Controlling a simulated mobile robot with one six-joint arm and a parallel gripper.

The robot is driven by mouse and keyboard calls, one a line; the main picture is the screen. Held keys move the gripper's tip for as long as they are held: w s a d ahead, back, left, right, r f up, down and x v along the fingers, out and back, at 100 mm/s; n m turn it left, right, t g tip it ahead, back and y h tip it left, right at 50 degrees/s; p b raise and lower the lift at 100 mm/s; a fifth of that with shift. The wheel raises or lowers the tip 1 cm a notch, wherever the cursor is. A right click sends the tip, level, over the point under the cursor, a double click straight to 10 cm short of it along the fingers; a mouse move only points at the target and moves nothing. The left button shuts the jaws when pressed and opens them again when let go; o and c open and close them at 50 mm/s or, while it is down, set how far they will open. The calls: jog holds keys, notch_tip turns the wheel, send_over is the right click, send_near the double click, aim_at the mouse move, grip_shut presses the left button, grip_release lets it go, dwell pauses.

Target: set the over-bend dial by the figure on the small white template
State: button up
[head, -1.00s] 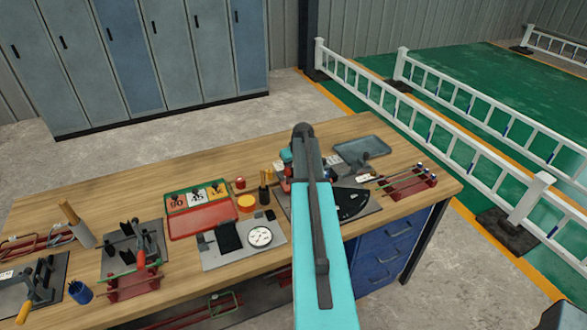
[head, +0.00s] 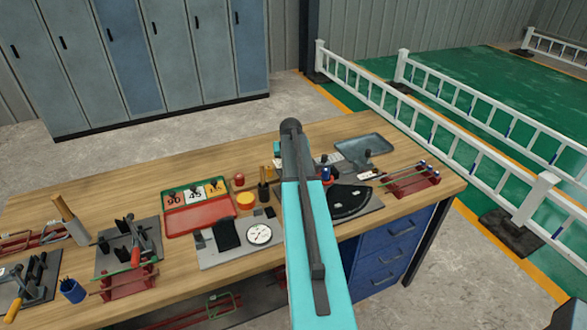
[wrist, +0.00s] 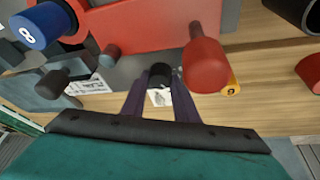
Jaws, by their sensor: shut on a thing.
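My gripper (wrist: 161,88) is shut on a small black knob (wrist: 160,74) in the wrist view. A white piece with dark marks (wrist: 160,98) shows between my fingers; I cannot tell whether it is joined to the knob, and no figure on it can be read. In the head view my arm hides the gripper. A black fan-shaped plate (head: 350,201) lies just right of my arm, and a small white card (head: 367,175) lies behind it. A round white dial face (head: 259,233) lies left of my arm. I cannot tell which is the over-bend dial.
In the wrist view a red body (wrist: 150,25), a red handle (wrist: 204,65) and a blue roller marked 8 (wrist: 42,25) stand close to the fingers. A red tray (head: 201,215), a grey tray (head: 362,148) and a red rack (head: 411,180) stand on the bench.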

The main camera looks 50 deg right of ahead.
jog(key=shift+r+m, duration=0.1)
jog(key=shift+m, duration=0.5)
jog(key=shift+d, duration=0.1)
jog(key=o, duration=1.1)
jog(key=shift+c, duration=0.2)
jog(key=shift+b, duration=0.3)
jog(key=b+v, duration=0.4)
jog(key=v, duration=0.9)
jog(key=shift+w+a+r, duration=0.15)
jog(key=shift+a+r, duration=0.2)
jog(key=shift+f, duration=0.1)
